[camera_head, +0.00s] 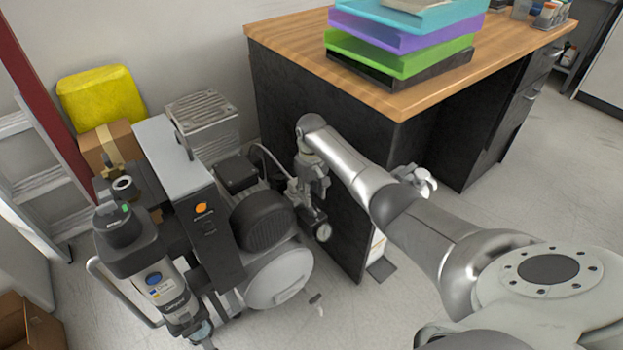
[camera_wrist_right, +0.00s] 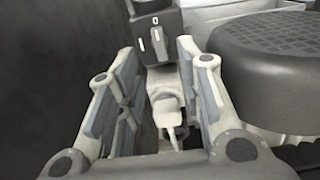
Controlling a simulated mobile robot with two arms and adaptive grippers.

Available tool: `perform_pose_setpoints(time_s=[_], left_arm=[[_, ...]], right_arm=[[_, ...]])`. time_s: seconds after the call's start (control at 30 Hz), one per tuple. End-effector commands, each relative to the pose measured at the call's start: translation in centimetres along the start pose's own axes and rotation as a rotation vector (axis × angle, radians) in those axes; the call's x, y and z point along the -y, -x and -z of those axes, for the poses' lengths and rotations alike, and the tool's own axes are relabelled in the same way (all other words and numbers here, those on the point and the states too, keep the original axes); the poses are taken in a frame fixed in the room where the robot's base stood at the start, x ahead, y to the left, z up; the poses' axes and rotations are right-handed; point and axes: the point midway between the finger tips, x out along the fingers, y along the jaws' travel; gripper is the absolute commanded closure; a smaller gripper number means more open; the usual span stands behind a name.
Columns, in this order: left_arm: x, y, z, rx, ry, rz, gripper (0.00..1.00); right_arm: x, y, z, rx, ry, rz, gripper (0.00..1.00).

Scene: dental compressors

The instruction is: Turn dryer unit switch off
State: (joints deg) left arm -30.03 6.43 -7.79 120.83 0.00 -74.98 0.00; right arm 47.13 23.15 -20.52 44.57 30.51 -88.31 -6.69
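The compressor assembly on the left of the head view has a tall grey and black unit (camera_head: 205,235) with an orange switch (camera_head: 201,208) on its front. My right gripper (camera_head: 312,190) points down at the right of the compressor, beside the black desk side and above a round gauge (camera_head: 323,232). In the right wrist view its fingers (camera_wrist_right: 155,52) are open, with a black switch box (camera_wrist_right: 163,20) marked 0 and I between and just beyond the tips. I cannot tell whether this box is the dryer unit's. My left gripper is out of view.
A wooden-topped desk (camera_head: 290,45) with stacked coloured trays (camera_head: 400,60) stands behind my right arm. A dark ribbed round cover (camera_wrist_right: 275,60) lies close to the right finger. A ladder (camera_head: 30,170) and cardboard boxes (camera_head: 115,143) crowd the left; floor is clear at right.

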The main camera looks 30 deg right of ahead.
Motion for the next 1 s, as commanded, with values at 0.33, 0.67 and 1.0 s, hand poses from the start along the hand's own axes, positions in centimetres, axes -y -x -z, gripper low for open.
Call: perform_pose_setpoints(time_s=[0.33,0.67,1.0], left_arm=[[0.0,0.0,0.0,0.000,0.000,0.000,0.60],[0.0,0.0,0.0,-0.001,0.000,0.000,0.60],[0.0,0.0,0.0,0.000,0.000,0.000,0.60]], right_arm=[[-0.1,4.9,0.0,-0.001,-0.001,0.000,0.66],[0.0,5.4,0.0,-0.001,-0.001,0.001,0.66],[0.0,5.4,0.0,-0.001,0.000,0.000,0.66]])
